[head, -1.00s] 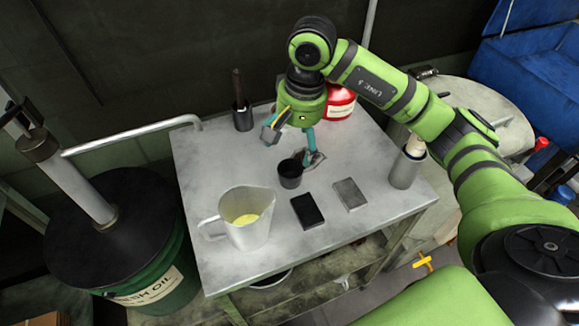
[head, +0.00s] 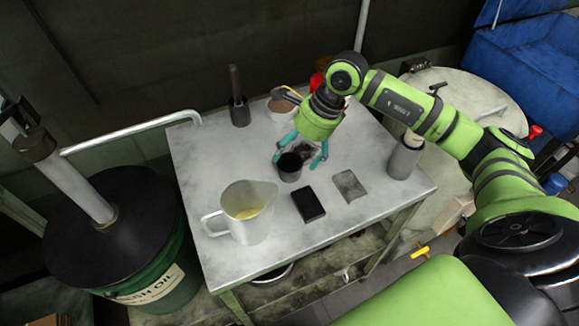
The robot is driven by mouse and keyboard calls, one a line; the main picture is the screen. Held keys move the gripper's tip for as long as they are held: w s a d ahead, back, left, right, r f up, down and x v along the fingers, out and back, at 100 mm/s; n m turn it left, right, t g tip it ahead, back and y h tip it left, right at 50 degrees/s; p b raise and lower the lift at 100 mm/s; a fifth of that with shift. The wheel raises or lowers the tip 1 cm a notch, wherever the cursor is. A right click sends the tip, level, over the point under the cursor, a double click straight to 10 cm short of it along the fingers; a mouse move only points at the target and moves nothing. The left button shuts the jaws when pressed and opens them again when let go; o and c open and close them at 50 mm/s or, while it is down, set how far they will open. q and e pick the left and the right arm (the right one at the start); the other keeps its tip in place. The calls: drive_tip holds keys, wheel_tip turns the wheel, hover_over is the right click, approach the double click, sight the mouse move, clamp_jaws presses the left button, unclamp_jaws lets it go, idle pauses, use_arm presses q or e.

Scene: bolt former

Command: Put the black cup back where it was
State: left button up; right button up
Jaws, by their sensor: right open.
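The small black cup (head: 290,168) stands upright on the grey metal table (head: 215,165), behind the jug and the black block. My right gripper (head: 298,161) is open, pointing down from behind the cup. Its teal fingers are spread, one on the left of the cup and one on the right. The right finger is clearly apart from the cup; whether the left one touches it I cannot tell. My left gripper is not in view.
A jug with yellow liquid (head: 247,212), a black block (head: 308,205) and a flat grey pad (head: 349,186) lie in front of the cup. A holder with a brush (head: 239,112) is back left; a grey cylinder (head: 404,158) is at right. A red container (head: 317,82) is partly hidden.

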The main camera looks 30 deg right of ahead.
sight(290, 160)
drive_tip(key=x, duration=0.2)
drive_tip(key=p+x, duration=0.1)
drive_tip(key=shift+s+a+f, duration=0.15)
drive_tip(key=shift+f, duration=0.6)
drive_tip(key=shift+c, duration=0.4)
drive_tip(key=c, duration=1.2)
drive_tip(key=shift+c, duration=0.2)
drive_tip(key=shift+r, duration=0.6)
wheel_tip(290, 160, up, 3)
drive_tip(key=shift+f+b, duration=0.1)
drive_tip(key=shift+b, duration=0.5)
drive_tip(key=s+d+r+b, duration=0.1)
drive_tip(key=s+d+r, duration=0.1)
drive_tip(key=s+d+r+b, duration=0.1)
drive_tip(key=s, duration=0.2)
drive_tip(key=s+d+r+b, duration=0.1)
drive_tip(key=s+d+r, duration=0.1)
drive_tip(key=s, duration=0.1)
drive_tip(key=shift+d+r, duration=0.4)
drive_tip(key=shift+s+d+r+b, duration=0.3)
drive_tip(key=shift+s+d+r, duration=0.1)
drive_tip(key=shift+s+r, duration=0.3)
